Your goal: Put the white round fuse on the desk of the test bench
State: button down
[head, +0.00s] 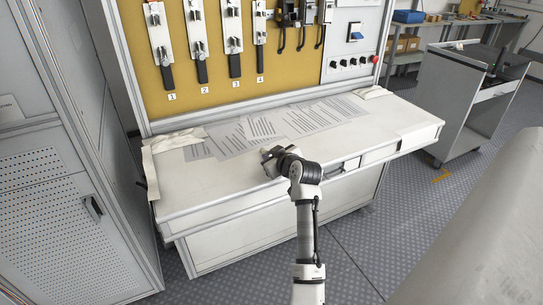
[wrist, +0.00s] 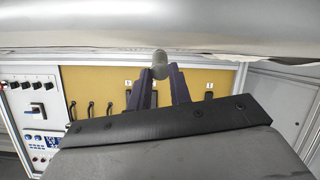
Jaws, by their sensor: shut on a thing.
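The test bench desk (head: 195,185) is a white top below the yellow panel, with printed sheets (head: 262,130) lying on it. My gripper (head: 268,157) is over the front middle part of the desk, mostly hidden by my wrist in the head view. In the wrist view my gripper (wrist: 161,72) is shut on a pale grey-white round fuse (wrist: 160,60), held between the fingertips. The desk surface (wrist: 80,38) fills the top of that view, close to the fuse. I cannot tell whether the fuse touches it.
The yellow panel (head: 215,95) with several numbered switches rises behind the desk. White cloth-like items (head: 175,141) lie at the desk's left end. Bare desk shows left of my gripper. A grey cart (head: 465,95) stands to the right and a grey cabinet (head: 50,190) to the left.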

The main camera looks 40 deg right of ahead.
jog(key=shift+f, duration=0.25)
jog(key=c, duration=1.2)
grip_release()
jog(key=b+v, duration=0.2)
jog(key=v, duration=1.1)
jog(key=shift+s+r, duration=0.15)
jog(key=shift+s, duration=0.2)
jog(key=shift+a, duration=0.2)
